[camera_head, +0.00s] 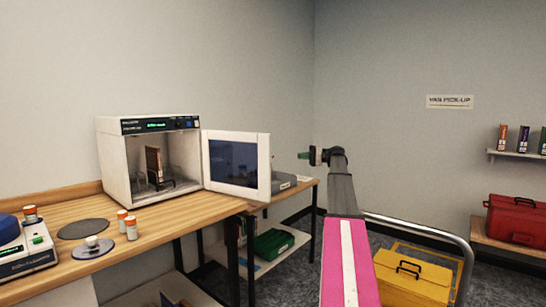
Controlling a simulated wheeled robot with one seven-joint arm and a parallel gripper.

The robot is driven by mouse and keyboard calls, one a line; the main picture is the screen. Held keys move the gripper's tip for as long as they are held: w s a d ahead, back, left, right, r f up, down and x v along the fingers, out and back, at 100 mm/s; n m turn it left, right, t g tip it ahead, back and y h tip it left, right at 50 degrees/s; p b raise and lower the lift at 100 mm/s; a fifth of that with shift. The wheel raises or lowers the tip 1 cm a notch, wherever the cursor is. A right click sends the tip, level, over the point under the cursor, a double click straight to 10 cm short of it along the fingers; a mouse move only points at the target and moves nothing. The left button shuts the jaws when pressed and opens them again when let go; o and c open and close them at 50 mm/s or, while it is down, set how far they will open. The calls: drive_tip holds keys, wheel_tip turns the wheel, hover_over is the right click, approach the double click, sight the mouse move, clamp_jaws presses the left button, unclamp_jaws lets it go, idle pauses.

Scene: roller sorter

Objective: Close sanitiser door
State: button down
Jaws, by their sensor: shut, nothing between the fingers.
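The sanitiser (151,161) is a white cabinet with a dark control strip and a lit green display, standing on the wooden bench to the left. Its door (236,163), white-framed with a dark window, is swung wide open to the right from the cabinet's right edge. Inside the cabinet a brown item (153,164) stands in a dark wire rack. My gripper (303,155) is shut and empty, pointing left, in the air to the right of the door's free edge. It looks apart from the door, though the depth between them is hard to judge.
On the bench (180,213) are orange-capped bottles (132,228), grey discs (92,246) and a white device (28,252) at left. A lower side table (303,186) stands behind the door. A metal rail (440,232) and yellow case (412,277) are at right.

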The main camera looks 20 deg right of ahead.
drive_tip(key=s+x, duration=0.2)
drive_tip(key=x, duration=1)
drive_tip(key=shift+a+r, duration=0.25)
drive_tip(key=shift+a, duration=0.35)
drive_tip(key=shift+s, duration=0.15)
